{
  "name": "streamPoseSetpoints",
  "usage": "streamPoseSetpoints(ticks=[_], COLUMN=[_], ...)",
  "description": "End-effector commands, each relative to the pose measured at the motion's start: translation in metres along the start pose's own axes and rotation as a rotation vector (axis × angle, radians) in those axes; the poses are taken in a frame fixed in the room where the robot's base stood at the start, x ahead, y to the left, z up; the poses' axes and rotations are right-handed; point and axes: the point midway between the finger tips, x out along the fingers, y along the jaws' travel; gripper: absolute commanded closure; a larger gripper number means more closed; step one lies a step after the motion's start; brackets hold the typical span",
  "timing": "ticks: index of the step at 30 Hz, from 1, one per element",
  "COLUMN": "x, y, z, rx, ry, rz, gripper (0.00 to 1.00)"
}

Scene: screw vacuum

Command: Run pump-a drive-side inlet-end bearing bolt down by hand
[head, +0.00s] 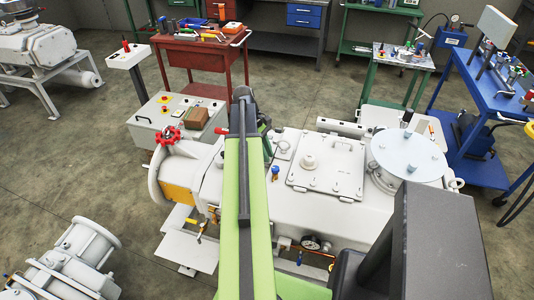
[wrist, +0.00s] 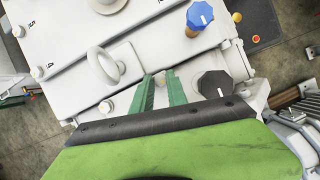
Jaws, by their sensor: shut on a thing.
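In the wrist view, the two green fingers of my gripper (wrist: 159,80) reach down to the white pump casing (wrist: 75,93). They are closed to a narrow gap on something small. The bearing bolt between them is mostly hidden by the fingers, so I cannot tell how far down it sits.
Close around my gripper stand a lifting ring (wrist: 103,65), a blue knob (wrist: 200,15) and a black cap (wrist: 214,84). In the head view, a red handwheel (head: 168,135) is left of my arm. A red tool cart (head: 200,55) and blue bench (head: 490,90) stand behind.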

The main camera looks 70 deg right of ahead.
Motion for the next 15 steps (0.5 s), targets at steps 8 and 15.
streamPoseSetpoints(ticks=[8,15], x=[-0.0002,-0.0008], y=[0.0009,0.0007], z=[-0.0001,0.0002], rx=[0.000,-0.001], ry=[0.000,0.000], rz=[0.002,0.002], gripper=[0.59,0.59])
